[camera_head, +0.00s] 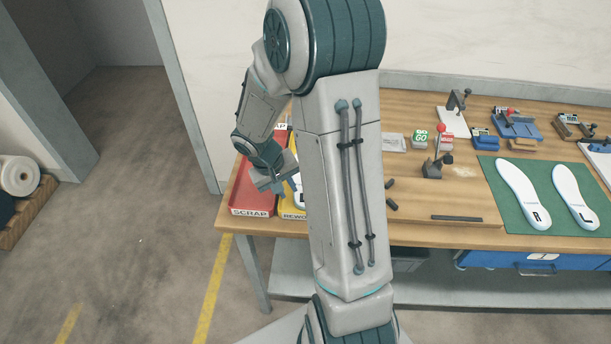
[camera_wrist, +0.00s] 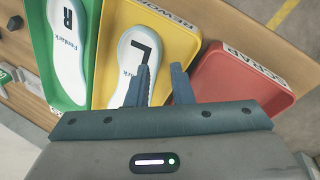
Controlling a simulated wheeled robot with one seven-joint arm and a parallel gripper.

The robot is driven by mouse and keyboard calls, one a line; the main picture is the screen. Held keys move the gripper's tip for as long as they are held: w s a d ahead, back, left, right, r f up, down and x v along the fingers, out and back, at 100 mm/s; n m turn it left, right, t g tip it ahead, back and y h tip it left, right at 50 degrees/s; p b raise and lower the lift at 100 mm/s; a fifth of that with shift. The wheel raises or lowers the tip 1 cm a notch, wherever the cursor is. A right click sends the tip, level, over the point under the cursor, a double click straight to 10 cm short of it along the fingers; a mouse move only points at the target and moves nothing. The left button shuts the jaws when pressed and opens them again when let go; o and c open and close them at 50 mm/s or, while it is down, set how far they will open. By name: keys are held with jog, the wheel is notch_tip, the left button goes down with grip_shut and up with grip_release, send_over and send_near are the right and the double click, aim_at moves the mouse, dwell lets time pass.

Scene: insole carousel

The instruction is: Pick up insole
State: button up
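A white insole marked L (camera_wrist: 139,52) lies in the yellow tray (camera_wrist: 184,42) in the wrist view. Another white insole marked R (camera_wrist: 66,45) lies in the green tray (camera_wrist: 36,40) to its left. My gripper (camera_wrist: 161,72) is open, with nothing seen between its fingers.
The red scrap tray (camera_wrist: 235,82) is empty where visible, right of the yellow tray. Small fixtures and clamps, including a red-knobbed one (camera_head: 437,160), stand on the wooden table (camera_head: 400,225). A dark bar (camera_head: 457,218) lies near the front edge. Open floor is at left.

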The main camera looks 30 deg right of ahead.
aim_at(295, 202)
jog(key=shift+s+p+x, duration=0.15)
jog(key=shift+s+x, duration=0.05)
jog(key=shift+x, duration=1.1)
jog(key=shift+s+p+x, duration=0.15)
jog(key=shift+x, duration=1.15)
grip_shut()
